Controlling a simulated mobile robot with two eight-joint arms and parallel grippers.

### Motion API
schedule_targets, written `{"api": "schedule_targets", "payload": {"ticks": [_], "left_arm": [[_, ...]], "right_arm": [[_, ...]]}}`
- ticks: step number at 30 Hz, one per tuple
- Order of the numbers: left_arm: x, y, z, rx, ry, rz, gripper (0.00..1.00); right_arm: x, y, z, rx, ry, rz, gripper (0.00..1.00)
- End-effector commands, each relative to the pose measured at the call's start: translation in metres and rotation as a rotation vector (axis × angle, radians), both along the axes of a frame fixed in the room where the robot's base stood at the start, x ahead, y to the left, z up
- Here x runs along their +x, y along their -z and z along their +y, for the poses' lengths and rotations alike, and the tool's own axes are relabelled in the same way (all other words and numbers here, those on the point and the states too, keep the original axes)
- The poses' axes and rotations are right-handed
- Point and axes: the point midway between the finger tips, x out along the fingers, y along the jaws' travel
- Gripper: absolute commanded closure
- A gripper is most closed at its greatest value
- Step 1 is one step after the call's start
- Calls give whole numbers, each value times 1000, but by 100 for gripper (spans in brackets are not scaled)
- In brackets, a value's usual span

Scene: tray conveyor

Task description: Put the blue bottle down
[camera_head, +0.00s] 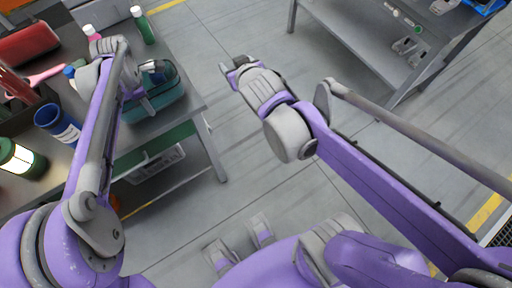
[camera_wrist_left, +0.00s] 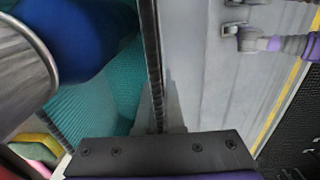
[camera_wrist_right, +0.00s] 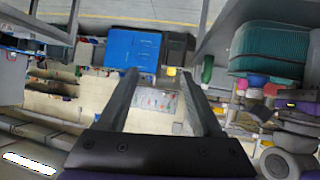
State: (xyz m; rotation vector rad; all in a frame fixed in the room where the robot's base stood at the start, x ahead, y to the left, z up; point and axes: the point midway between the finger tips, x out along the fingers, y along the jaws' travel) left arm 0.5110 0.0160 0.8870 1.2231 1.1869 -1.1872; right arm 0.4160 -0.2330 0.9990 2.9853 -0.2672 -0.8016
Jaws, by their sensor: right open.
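The blue bottle (camera_wrist_left: 85,45) shows large and cut off in the left wrist view, at the upper left over the teal tray (camera_wrist_left: 125,105). A grey metallic round body lies against its left side. In the head view my left gripper (camera_head: 150,70) is over the back part of the teal tray (camera_head: 155,108) on the bench, and a small dark-blue patch shows by its fingers. I cannot tell whether its fingers touch the bottle or whether the bottle rests on the tray floor. My right gripper (camera_head: 235,66) is open and empty over the bare floor, away from the bench.
A grey shelf (camera_head: 370,50) stands at the upper right. Open floor lies between.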

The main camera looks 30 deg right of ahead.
Motion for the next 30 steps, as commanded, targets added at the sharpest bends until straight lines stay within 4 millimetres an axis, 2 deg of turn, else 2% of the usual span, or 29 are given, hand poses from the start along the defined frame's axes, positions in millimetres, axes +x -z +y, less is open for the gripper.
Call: {"api": "schedule_targets", "payload": {"ticks": [1,3,6,9,12,16,22,28,30], "left_arm": [[0,0,0,0,0,0,100],[0,0,0,0,0,0,100],[0,0,0,0,0,0,100],[0,0,0,0,0,0,100],[0,0,0,0,0,0,100],[0,0,0,0,0,0,100],[0,0,0,0,0,0,100],[0,0,0,0,0,0,63],[0,0,0,0,0,0,60]], "right_arm": [[-31,23,7,17,0,95,33],[-69,53,17,42,-12,227,33],[-117,87,32,74,-46,382,33],[-152,109,44,100,-84,495,33],[-175,122,53,118,-112,563,33],[-187,129,57,126,-128,600,33],[-187,129,57,127,-129,603,33],[-187,129,57,127,-128,601,33],[-186,128,57,127,-128,601,33]]}}
